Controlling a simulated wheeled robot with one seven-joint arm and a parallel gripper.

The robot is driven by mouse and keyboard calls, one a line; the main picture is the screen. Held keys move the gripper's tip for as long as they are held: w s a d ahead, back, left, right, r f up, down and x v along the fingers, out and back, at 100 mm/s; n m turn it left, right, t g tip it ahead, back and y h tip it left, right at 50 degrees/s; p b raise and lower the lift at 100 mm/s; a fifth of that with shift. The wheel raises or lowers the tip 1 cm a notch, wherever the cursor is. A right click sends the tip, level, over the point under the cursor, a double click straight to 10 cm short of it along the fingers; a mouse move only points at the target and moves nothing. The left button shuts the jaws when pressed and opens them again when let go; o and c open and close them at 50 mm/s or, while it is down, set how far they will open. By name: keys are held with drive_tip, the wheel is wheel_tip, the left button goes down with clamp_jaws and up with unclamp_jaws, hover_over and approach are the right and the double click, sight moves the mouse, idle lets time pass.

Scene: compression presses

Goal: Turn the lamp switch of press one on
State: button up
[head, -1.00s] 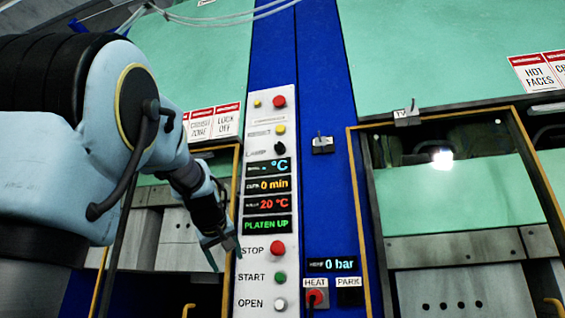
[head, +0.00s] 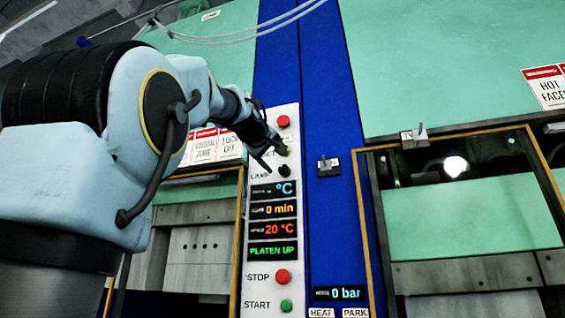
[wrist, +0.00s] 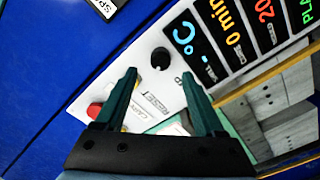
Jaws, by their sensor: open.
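The lamp switch (head: 284,171) is a small black rotary knob on the pale control panel (head: 258,190), beside a partly legible "LAMP" label and above the displays. It also shows in the wrist view (wrist: 161,59), just past the fingertips and roughly centred between them. Which way it is turned I cannot tell. My gripper (head: 277,161) is open and empty, just up and left of the knob in the head view. Its two green fingers (wrist: 159,75) point toward the panel and look apart from the knob. The yellow button by RESET is mostly hidden behind the gripper.
A red button (head: 284,121) sits at the panel's top; a red STOP (head: 283,276) and green START button (head: 286,305) sit low on it. Another small toggle switch (head: 328,166) is on the blue column to the right. A glowing lamp (head: 455,166) shows in the right-hand press.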

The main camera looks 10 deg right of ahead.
sight(283, 169)
drive_tip(key=p+x, duration=0.2)
drive_tip(key=x, duration=0.2)
drive_tip(key=shift+w+d+r, duration=0.15)
drive_tip(key=shift+w, duration=0.2)
drive_tip(key=shift+w+d+f+p, duration=0.2)
drive_tip(key=shift+w+d+p, duration=0.25)
drive_tip(key=shift+w, duration=0.25)
drive_tip(key=shift+a, duration=0.1)
clamp_jaws()
